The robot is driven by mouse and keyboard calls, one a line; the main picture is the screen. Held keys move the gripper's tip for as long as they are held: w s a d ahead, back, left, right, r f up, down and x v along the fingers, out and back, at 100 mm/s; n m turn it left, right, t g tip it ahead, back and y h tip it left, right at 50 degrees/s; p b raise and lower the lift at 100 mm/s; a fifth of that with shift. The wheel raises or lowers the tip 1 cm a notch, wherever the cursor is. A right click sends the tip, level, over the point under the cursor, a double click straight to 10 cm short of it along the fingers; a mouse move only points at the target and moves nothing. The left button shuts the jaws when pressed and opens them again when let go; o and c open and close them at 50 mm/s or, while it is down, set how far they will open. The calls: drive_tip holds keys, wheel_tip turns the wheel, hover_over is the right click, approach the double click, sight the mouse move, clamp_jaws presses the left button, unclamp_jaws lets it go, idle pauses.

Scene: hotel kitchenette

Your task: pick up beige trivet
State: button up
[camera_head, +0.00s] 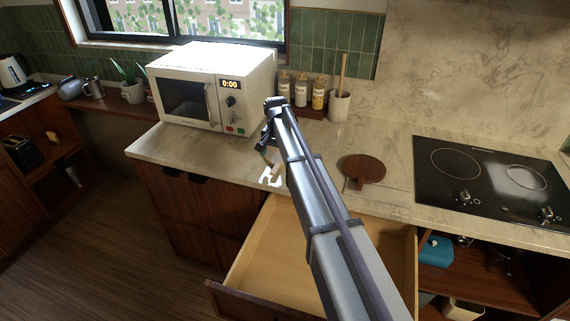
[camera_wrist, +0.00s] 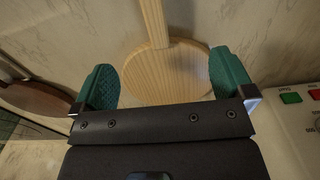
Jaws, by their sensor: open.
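The beige trivet (camera_wrist: 166,76) is a round wooden disc with a straight handle pointing up in the wrist view. It lies on the pale marble counter. My gripper (camera_wrist: 166,82) is open, with one green finger on each side of the disc. The right finger looks close to the disc's edge; I cannot tell whether it touches. In the head view my gripper (camera_head: 266,147) is over the counter between the microwave and the brown round board. A small beige piece of the trivet (camera_head: 276,172) shows below it; the rest is hidden by my arm.
The white microwave (camera_head: 213,86) stands close to the left of my gripper. Spice jars (camera_head: 301,92) and a utensil pot (camera_head: 339,105) stand behind. The brown round board (camera_head: 364,168) lies to the right, before the cooktop (camera_head: 488,178). An open drawer (camera_head: 262,252) juts out below.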

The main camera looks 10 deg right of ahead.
sight(278, 164)
drive_tip(key=shift+f, duration=0.1)
wheel_tip(278, 164, down, 5)
drive_tip(key=b, duration=0.5)
drive_tip(key=shift+w+f, duration=0.1)
drive_tip(key=shift+f, duration=0.05)
drive_tip(key=shift+r, duration=0.2)
clamp_jaws()
idle(0.3)
wheel_tip(278, 164, up, 10)
drive_tip(key=p, duration=1)
